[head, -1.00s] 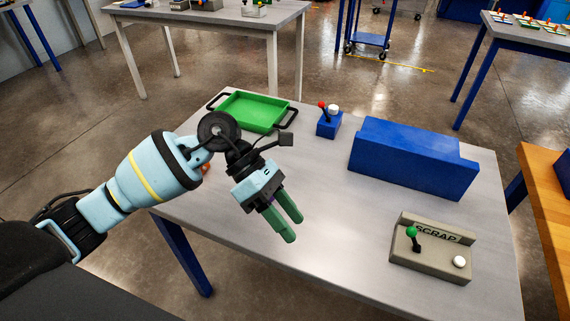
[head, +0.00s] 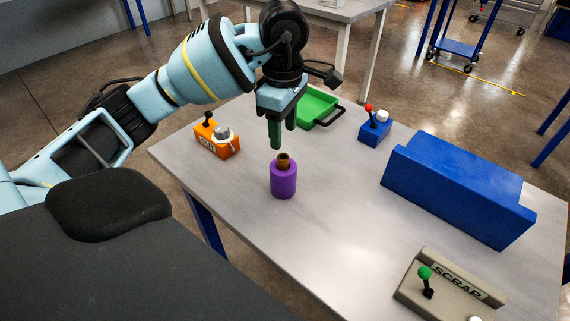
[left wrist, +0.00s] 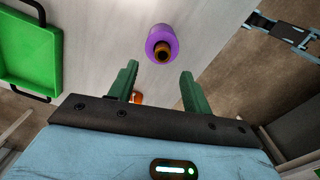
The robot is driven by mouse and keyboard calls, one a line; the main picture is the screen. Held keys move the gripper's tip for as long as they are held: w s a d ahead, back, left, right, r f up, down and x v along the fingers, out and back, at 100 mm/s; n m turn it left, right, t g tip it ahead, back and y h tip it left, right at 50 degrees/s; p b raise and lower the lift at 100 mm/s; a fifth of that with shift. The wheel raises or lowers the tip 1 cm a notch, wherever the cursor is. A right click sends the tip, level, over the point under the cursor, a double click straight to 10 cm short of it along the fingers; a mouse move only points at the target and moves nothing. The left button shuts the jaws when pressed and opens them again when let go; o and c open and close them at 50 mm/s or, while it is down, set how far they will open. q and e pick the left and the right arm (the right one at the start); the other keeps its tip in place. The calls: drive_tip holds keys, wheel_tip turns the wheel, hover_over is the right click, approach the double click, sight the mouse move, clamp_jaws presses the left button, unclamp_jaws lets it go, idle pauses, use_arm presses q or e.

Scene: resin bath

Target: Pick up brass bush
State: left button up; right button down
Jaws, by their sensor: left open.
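The brass bush (head: 283,159) sits at the top of an upright purple cylinder (head: 284,182) on the grey table. In the left wrist view the bush (left wrist: 162,51) shows as a brown ring on the purple cylinder (left wrist: 161,36), just beyond the fingertips. My left gripper (head: 283,137) points down with green fingers a little above the bush. In the left wrist view its fingers (left wrist: 160,74) are apart with nothing between them. The bush's lower part is hidden in the cylinder. My right gripper is in neither view.
An orange box (head: 216,139) with a lever stands left of the cylinder. A green tray (head: 318,107) lies behind the gripper. A blue lever box (head: 375,132), a large blue block (head: 455,190) and a grey SCRAP box (head: 450,285) stand right. The table's front middle is clear.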

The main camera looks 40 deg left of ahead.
sight(283, 156)
use_arm(q)
drive_tip(key=shift+d+f, duration=0.1)
drive_tip(key=shift+f, duration=0.85)
drive_tip(key=shift+s+f, duration=0.2)
drive_tip(key=shift+f, duration=2.4)
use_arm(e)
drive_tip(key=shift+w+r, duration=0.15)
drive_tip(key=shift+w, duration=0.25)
use_arm(q)
clamp_jaws()
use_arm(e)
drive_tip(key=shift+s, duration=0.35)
use_arm(q)
drive_tip(key=shift+r, duration=0.1)
